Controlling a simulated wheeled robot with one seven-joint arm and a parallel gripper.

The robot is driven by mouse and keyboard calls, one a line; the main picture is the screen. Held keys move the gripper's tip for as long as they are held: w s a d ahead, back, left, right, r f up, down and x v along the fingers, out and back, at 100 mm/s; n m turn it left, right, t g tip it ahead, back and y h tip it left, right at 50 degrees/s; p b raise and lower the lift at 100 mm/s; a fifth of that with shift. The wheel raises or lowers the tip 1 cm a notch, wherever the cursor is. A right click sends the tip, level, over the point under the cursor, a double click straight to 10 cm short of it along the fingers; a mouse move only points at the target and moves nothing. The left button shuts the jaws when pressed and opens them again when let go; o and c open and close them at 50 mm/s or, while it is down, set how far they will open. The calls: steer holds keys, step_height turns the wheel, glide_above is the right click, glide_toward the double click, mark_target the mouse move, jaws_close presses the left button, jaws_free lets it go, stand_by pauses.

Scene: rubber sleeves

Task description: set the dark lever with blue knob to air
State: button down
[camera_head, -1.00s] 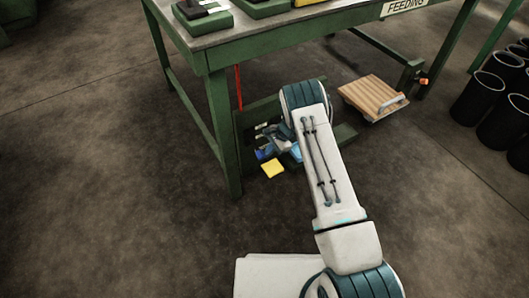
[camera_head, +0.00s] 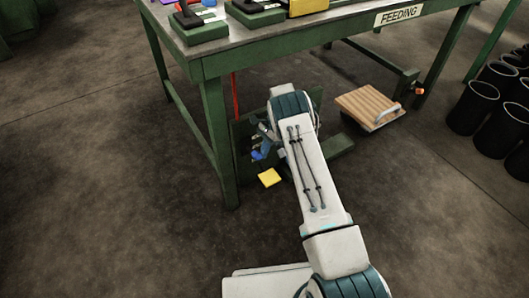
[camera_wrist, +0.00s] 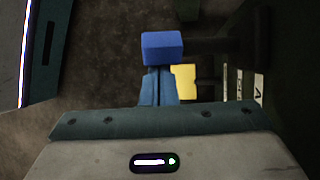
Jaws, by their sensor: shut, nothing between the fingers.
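The blue knob (camera_wrist: 162,47) is a block at the end of a dark lever (camera_wrist: 215,47), which runs off to the right in the wrist view. My gripper (camera_wrist: 156,72) is shut, with nothing between its blue fingers. Its fingertips point at the knob and overlap its lower edge in the picture; I cannot tell whether they touch. In the head view the blue knob (camera_head: 256,155) shows small beside my wrist, low under the table, and my arm hides much of the lever panel. White labels (camera_wrist: 258,85) on the panel are too dark to read surely.
A yellow block (camera_wrist: 183,82) sits close behind my fingers; it shows in the head view (camera_head: 269,177). The green table (camera_head: 215,130) stands over the panel, its leg to the left. A wooden-topped board (camera_head: 368,105) lies to the right. Open floor lies left.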

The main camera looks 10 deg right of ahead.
steer(key=shift+r, duration=0.1)
steer(key=shift+r+p, duration=0.4)
steer(key=shift+r, duration=0.3)
steer(key=p+v, duration=0.2)
steer(key=v, duration=1.1)
steer(key=shift+d+r, duration=0.2)
steer(key=shift+r, duration=0.15)
steer(key=shift+w, duration=0.1)
